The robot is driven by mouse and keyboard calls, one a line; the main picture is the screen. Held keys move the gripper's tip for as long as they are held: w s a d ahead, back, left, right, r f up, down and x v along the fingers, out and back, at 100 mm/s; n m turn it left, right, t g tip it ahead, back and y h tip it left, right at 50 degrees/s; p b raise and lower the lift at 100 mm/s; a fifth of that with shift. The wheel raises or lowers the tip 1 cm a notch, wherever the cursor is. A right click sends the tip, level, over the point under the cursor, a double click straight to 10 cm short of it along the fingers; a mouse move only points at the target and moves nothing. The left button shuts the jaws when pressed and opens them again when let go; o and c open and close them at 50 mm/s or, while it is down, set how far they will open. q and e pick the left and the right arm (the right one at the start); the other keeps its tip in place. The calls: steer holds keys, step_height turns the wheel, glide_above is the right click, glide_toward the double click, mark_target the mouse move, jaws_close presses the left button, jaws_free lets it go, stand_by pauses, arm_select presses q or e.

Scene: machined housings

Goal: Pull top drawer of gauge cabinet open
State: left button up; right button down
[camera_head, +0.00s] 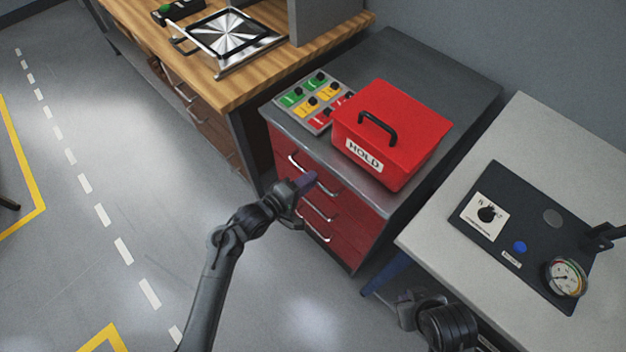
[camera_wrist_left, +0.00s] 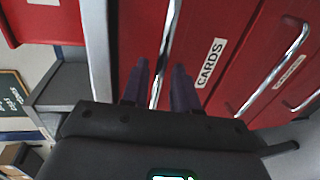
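The gauge cabinet (camera_head: 360,235) is a dark grey cabinet with red drawer fronts and silver bar handles. All its drawers look shut. My left gripper (camera_head: 308,183) is at the top drawer's handle (camera_head: 300,163). In the left wrist view, its two purple fingers (camera_wrist_left: 164,88) stand apart, one on each side of the handle bar (camera_wrist_left: 176,25). Contact with the bar cannot be made out. A white "CARDS" label (camera_wrist_left: 210,62) shows on the red front beside it. A dark part of my right arm (camera_head: 445,325) shows at the bottom; its fingers cannot be made out.
A wooden bench (camera_head: 235,85) is on the left. A pale table (camera_head: 450,225) with a gauge panel (camera_head: 535,215) is on the right. The floor before the drawers is clear.

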arm_select(q)
steer(key=shift+x, duration=1.1)
jaws_close()
